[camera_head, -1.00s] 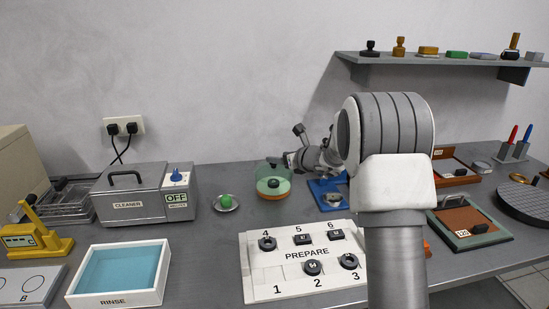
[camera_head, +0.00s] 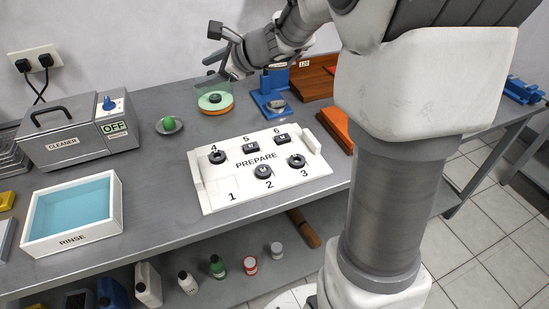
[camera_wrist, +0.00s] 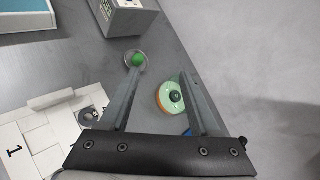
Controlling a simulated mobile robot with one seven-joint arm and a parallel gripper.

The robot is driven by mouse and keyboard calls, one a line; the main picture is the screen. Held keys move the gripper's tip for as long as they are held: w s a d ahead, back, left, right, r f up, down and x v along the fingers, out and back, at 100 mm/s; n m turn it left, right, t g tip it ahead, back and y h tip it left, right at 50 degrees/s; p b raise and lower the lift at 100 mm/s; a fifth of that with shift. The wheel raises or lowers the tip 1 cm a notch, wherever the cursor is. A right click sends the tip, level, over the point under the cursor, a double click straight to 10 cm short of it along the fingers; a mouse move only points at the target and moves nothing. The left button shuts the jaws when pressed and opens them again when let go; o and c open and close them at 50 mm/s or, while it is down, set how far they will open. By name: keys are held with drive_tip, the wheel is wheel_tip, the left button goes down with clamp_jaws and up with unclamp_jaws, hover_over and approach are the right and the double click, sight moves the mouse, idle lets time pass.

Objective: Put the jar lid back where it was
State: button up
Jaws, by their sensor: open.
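A round metal lid (camera_head: 170,125) with a green knob lies on the grey bench, left of a clear glass jar. It also shows in the wrist view (camera_wrist: 136,61), beside the tip of the left finger. The jar (camera_head: 214,99) holds a pale green and orange round piece with a black knob on top. In the wrist view the jar (camera_wrist: 172,97) appears between my fingers. My gripper (camera_head: 211,45) is open and empty, above and behind the jar in the head view. Its spread fingers (camera_wrist: 158,70) point down toward the bench.
The white PREPARE board (camera_head: 215,192) with several dark pieces lies in front of the jar. The grey cleaner box (camera_head: 65,138) and the rinse tray (camera_head: 115,222) are left. A blue stand (camera_head: 268,100) is close right of the jar.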

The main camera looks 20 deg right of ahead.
drive_tip(key=s+a+n+g+h, duration=0.2)
drive_tip(key=s+n+g+h, duration=0.15)
drive_tip(key=s+n, duration=1.6)
drive_tip(key=s+d+f+n+h, duration=0.2)
drive_tip(key=s+d+n+h, duration=0.3)
drive_tip(key=s, duration=0.7)
wheel_tip(320, 180, up, 10)
drive_tip(key=m+y+p, duration=0.1)
drive_tip(key=m+p, duration=0.1)
drive_tip(key=p, duration=0.7)
drive_tip(key=shift+w+d+g+p, duration=0.15)
drive_tip(key=shift+d+g+p, duration=0.15)
drive_tip(key=shift+g+p, duration=0.1)
